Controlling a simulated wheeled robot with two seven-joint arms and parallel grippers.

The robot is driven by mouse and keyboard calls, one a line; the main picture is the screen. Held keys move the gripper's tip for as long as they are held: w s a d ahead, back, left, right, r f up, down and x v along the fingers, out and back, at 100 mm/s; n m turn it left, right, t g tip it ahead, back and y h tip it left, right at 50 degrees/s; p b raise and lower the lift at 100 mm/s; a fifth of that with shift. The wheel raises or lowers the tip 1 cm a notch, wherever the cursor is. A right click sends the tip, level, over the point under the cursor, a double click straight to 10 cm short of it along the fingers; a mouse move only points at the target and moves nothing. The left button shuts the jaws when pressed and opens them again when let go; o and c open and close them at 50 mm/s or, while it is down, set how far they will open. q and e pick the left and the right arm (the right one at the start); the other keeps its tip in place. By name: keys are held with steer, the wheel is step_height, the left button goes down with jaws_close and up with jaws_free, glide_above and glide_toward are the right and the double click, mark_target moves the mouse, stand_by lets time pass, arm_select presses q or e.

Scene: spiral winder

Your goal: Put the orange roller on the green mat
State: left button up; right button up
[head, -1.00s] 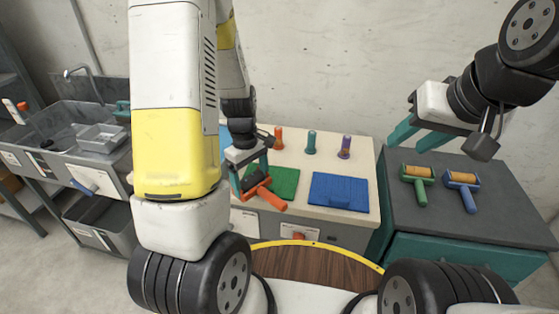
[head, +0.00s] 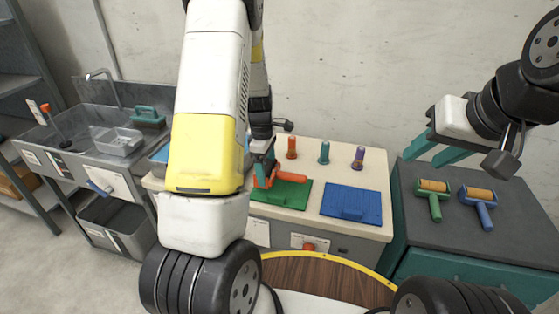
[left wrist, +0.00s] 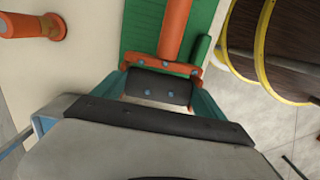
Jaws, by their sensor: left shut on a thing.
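The orange roller (head: 290,177) is in my left gripper (head: 263,172), its handle pointing right over the green mat (head: 298,196). In the left wrist view the teal fingers (left wrist: 158,92) close on the orange bracket, and the orange handle (left wrist: 174,28) extends away over the green mat (left wrist: 138,28). Whether the roller touches the mat cannot be told. My right gripper (head: 436,150) is open and empty above the dark side table.
A blue mat (head: 350,203) lies right of the green one. Orange (head: 291,147), teal (head: 324,152) and purple (head: 358,157) upright pieces stand behind. Green (head: 433,198) and blue (head: 478,205) rollers lie on the dark table (head: 440,240). A sink unit (head: 70,140) is at left.

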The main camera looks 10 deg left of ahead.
arm_select(q)
steer(key=shift+w, duration=0.65)
steer(key=shift+w+f, duration=0.2)
steer(key=shift+f, duration=0.7)
steer(key=shift+w+f, duration=0.15)
steer(key=shift+f, duration=0.75)
steer(key=shift+f, duration=0.15)
steer(key=o, duration=1.5)
